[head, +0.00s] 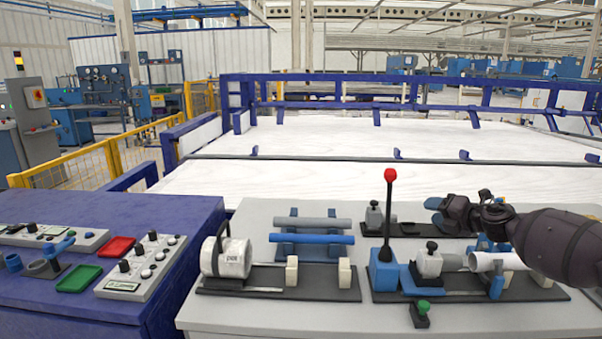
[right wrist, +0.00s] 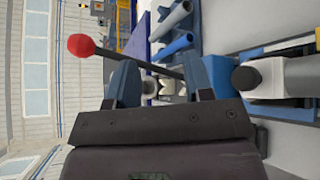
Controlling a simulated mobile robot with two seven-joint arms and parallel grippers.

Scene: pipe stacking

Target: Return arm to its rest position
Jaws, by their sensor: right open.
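My right gripper (head: 438,211) is in the head view at the right, above the bench, its jaws pointing left. It is open and empty, and its two blue fingers also show in the right wrist view (right wrist: 160,78). A lever with a red knob (head: 390,175) stands on a blue base just left of it; the red knob also shows in the right wrist view (right wrist: 81,45). A white pipe (head: 496,262) lies in the right fixture, below my right arm. Part of that fixture is hidden by the arm. My left gripper is not in view.
A grey pipe (head: 311,223) and a blue pipe (head: 311,239) lie on a blue rack. A left fixture (head: 228,257) holds a white cylinder. A green button (head: 422,307) is at the bench front. A blue console (head: 95,255) with trays stands at left.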

